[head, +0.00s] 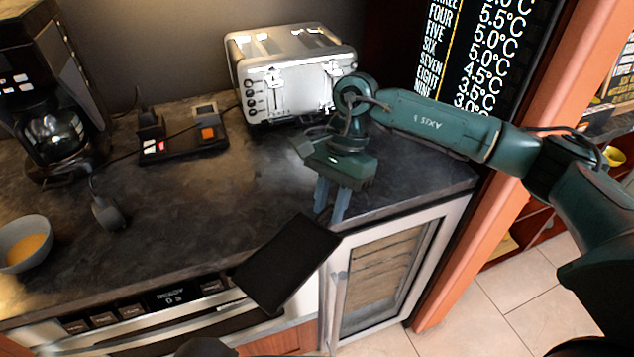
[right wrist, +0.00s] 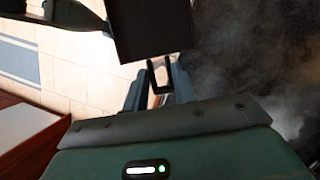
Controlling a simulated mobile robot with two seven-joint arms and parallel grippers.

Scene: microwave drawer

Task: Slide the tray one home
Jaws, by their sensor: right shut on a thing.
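A flat black tray (head: 287,262) lies tilted in the head view, past the counter's front edge and above the appliance front. It fills the top middle of the right wrist view (right wrist: 150,28). A thin dark loop like a handle (right wrist: 160,88) shows at its near edge. My right gripper (head: 331,208) points down at the tray's upper right end. Its fingers (right wrist: 158,88) are shut on this handle, one on each side. The built-in appliance (head: 110,340) has a small display and buttons on its front. My left gripper is not clearly in view.
A silver toaster (head: 290,75) stands behind my right gripper. A coffee maker (head: 45,90), a small black device (head: 183,135) and a grey bowl (head: 22,244) are on the dark counter (head: 190,215). A glass-door cabinet (head: 385,275) is below right.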

